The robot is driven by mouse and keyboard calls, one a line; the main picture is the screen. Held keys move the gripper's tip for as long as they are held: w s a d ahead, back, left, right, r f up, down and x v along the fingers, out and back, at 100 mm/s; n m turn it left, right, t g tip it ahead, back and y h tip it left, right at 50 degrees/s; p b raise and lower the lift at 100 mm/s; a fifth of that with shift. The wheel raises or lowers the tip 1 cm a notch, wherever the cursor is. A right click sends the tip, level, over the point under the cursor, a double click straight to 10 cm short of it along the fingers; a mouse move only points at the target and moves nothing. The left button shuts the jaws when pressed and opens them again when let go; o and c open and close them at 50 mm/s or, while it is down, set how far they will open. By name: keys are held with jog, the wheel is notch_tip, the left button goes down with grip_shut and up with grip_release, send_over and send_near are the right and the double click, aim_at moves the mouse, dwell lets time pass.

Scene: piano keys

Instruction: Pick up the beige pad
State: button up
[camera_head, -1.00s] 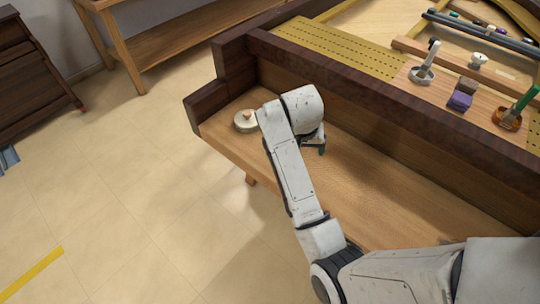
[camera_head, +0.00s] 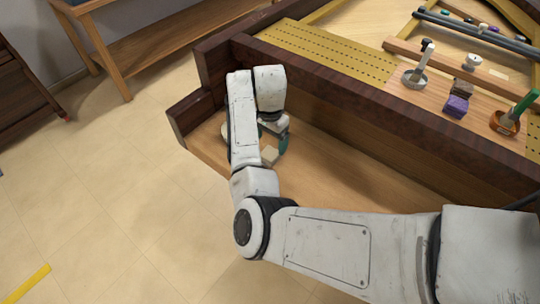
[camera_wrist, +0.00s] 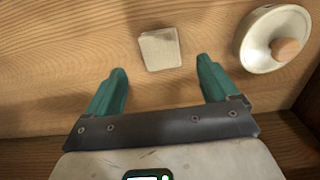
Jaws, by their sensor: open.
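The beige pad (camera_wrist: 160,48) is a small pale square lying flat on the wooden ledge in the wrist view. It lies just beyond the fingertips, near the middle of the gap between them. In the head view the pad (camera_head: 269,155) shows as a small pale patch beside my arm. My gripper (camera_wrist: 162,80) is open and empty, with two green fingers apart. In the head view my gripper (camera_head: 280,146) is over the ledge, partly hidden by my own arm.
A round cream dish with a wooden knob (camera_wrist: 274,40) stands to the right of the pad in the wrist view. The ledge (camera_head: 350,185) is bare to the right. A dark wooden rail (camera_head: 400,115) rises behind it. Purple and brown blocks (camera_head: 456,105) sit beyond.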

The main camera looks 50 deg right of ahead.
aim_at(270, 153)
jog(key=shift+f, duration=2.75)
jog(key=shift+c, duration=0.2)
jog(key=c, duration=1.1)
jog(key=shift+r, duration=0.15)
